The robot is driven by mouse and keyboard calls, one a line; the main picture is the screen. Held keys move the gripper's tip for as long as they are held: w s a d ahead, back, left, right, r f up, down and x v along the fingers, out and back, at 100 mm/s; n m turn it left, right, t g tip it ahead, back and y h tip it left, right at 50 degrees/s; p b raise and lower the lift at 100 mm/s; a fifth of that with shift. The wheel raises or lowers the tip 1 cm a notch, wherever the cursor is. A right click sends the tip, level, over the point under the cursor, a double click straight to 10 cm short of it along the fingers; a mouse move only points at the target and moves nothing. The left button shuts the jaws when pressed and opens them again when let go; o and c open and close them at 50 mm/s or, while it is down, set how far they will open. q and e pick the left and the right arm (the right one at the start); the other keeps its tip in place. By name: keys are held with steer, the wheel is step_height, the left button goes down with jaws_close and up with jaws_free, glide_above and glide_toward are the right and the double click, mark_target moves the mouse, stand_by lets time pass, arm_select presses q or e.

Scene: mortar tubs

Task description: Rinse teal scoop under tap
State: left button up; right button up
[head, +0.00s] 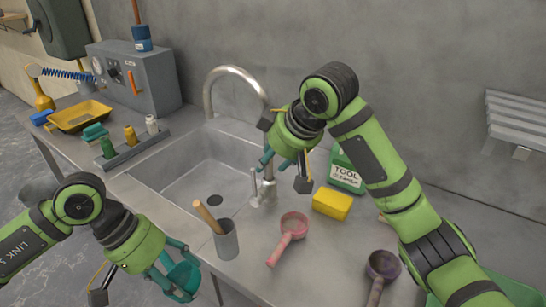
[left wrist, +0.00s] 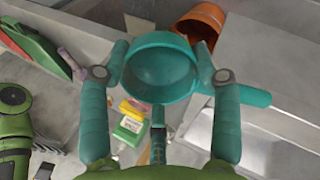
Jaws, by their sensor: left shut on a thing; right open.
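The teal scoop (head: 186,277) is in my left gripper (head: 178,275), in front of the sink (head: 165,178) at the lower left of the head view. In the left wrist view the scoop's round cup (left wrist: 160,72) sits between the two fingers, with its handle (left wrist: 242,95) pointing right. The tap (head: 236,71) arches over the back of the basin; no water shows. My right gripper (head: 286,168) is open and empty, fingers down beside the tap's lever (head: 255,184). I cannot tell whether it touches the lever.
A grey cup with a wooden handle (head: 226,240), a pink scoop (head: 288,236), a purple scoop (head: 381,270), a yellow sponge (head: 332,204) and a green bottle (head: 347,172) stand right of the basin. A rack of small bottles (head: 130,150) is at its left. The basin looks empty.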

arm_select(q)
steer(key=s+d+b, duration=0.1)
steer(key=s+b, duration=0.1)
steer(key=s, duration=0.4)
steer(key=shift+d+b, duration=0.2)
steer(key=shift+b, duration=0.2)
stand_by(1.1)
steer(key=s+d+r+b, duration=0.1)
steer(key=s+r+b, duration=0.3)
steer(key=s+b, duration=0.1)
steer(key=shift+b, duration=0.7)
stand_by(1.3)
